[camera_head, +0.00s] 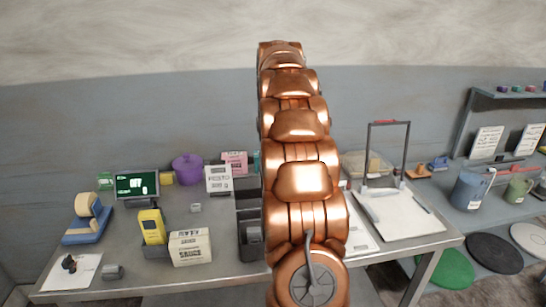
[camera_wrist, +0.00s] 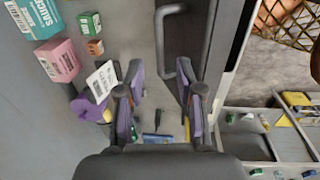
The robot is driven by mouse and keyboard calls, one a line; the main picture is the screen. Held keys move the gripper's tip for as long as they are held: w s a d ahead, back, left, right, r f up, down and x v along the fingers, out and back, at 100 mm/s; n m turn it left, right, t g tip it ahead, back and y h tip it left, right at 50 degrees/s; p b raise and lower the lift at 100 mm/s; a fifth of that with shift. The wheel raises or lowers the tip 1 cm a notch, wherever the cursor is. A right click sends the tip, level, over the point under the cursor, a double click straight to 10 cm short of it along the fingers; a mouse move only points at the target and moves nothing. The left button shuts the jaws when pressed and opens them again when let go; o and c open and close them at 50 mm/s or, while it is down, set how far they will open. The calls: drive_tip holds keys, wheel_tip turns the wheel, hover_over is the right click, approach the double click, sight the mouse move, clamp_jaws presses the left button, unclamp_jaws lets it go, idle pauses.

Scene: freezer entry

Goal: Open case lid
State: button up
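In the wrist view my gripper (camera_wrist: 160,105) is open, its two purple-padded fingers wide apart with nothing between them. A dark panel (camera_wrist: 208,25) with a pale edge lies ahead and to the right, and a grey bar handle (camera_wrist: 184,45) stands along its left side. The panel may be the case lid; I cannot tell for sure. The handle is beyond the fingertips and apart from them. In the head view my copper arm hides the middle of the table, and my gripper is not visible there.
A grey table (camera_head: 215,285) carries a monitor (camera_head: 137,186), a purple pot (camera_head: 187,169), a yellow device (camera_head: 151,226) and a carton (camera_head: 190,247). A clipboard-like white board (camera_head: 400,215) lies at the right. A side bench holds a blue-grey mug (camera_head: 470,188).

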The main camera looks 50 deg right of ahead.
drive_tip(key=shift+w+d+r+p, duration=0.1)
drive_tip(key=shift+r+p, duration=0.5)
drive_tip(key=shift+r, duration=0.65)
drive_tip(key=shift+w+d+r+p, duration=0.1)
drive_tip(key=shift+r+p, duration=0.45)
drive_tip(key=shift+r, duration=0.7)
